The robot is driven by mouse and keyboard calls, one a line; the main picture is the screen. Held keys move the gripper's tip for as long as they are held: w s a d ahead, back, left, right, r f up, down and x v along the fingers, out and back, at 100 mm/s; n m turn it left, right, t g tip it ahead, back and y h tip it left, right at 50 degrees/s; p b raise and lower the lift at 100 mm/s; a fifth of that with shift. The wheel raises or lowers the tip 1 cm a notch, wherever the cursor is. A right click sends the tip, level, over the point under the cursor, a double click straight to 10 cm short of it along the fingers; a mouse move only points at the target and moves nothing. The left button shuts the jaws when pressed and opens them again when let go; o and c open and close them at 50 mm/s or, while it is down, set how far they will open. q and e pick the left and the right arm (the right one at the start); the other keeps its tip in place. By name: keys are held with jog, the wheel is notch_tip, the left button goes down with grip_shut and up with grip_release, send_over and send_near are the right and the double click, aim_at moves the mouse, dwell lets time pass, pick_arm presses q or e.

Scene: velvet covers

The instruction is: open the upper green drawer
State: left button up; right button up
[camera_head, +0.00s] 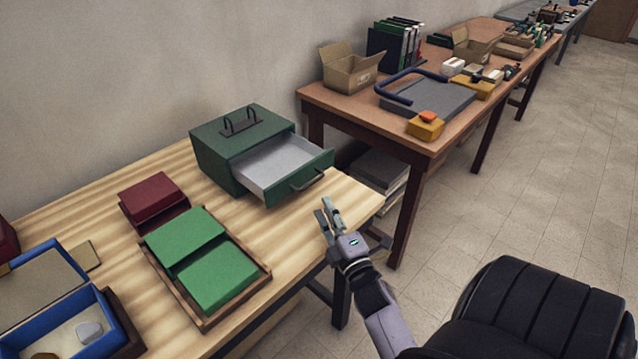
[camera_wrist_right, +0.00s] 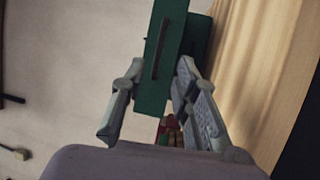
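The green cabinet (camera_head: 222,148) stands at the back right of the striped wooden table, with a dark carry handle on top. Its drawer (camera_head: 300,178) is pulled well out towards the lower right, showing an empty pale grey inside. The drawer's dark bar handle (camera_head: 308,181) is clear of any gripper. I see no second drawer front. My right gripper (camera_head: 328,208) is open and empty, just in front of and below the handle. In the right wrist view, the green front (camera_wrist_right: 155,90) and its handle (camera_wrist_right: 159,50) appear beyond the spread fingers. My left gripper is out of view.
A wooden tray (camera_head: 262,284) with green boxes, a dark red box (camera_head: 150,196) and an open blue box (camera_head: 112,326) share the table. A brown table (camera_head: 395,133) with office items stands behind. A black chair (camera_head: 545,315) is at lower right.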

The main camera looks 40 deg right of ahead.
jog(key=v, duration=0.3)
jog(key=shift+s+a+f, duration=0.1)
jog(key=shift+s+a, duration=0.05)
jog(key=shift+s, duration=0.2)
dwell(0.3)
